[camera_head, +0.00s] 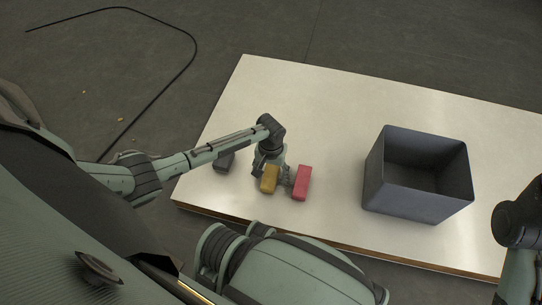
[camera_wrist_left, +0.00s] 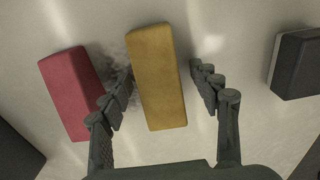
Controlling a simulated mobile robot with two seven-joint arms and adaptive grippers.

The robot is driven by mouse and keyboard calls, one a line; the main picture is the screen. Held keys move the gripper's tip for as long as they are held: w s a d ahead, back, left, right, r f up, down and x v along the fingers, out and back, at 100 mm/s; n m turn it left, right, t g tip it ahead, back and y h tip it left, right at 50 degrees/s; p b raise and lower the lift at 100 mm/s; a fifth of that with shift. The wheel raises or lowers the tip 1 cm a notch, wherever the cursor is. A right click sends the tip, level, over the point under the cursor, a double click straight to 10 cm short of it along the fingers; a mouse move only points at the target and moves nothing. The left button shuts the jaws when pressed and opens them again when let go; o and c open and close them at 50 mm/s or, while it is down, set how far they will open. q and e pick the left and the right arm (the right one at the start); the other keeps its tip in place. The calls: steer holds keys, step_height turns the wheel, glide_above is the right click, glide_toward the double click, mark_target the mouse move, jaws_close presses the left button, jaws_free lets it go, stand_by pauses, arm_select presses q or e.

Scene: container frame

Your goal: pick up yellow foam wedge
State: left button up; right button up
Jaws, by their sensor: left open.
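The yellow foam wedge (camera_head: 269,179) is a mustard-coloured block lying on the pale table, between a dark block and a red block. In the left wrist view the yellow wedge (camera_wrist_left: 157,77) lies between the two fingers of my left gripper (camera_wrist_left: 161,90), with a gap on its right side and a narrower one on its left. My left gripper (camera_head: 272,170) is open at the wedge in the head view, partly hidden by its own wrist. Whether the fingers reach down beside the wedge is hard to tell. My right gripper does not show; only part of the right arm is at the right edge.
A red block (camera_head: 301,183) lies close to the right of the wedge, near the left finger in the wrist view. A dark block (camera_head: 224,163) lies to the left. A dark grey open bin (camera_head: 418,206) stands on the right of the table (camera_head: 330,110). The table's far part is clear.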

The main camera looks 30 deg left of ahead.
arm_select(q)
steer(key=c, duration=1)
steer(key=shift+c, duration=0.2)
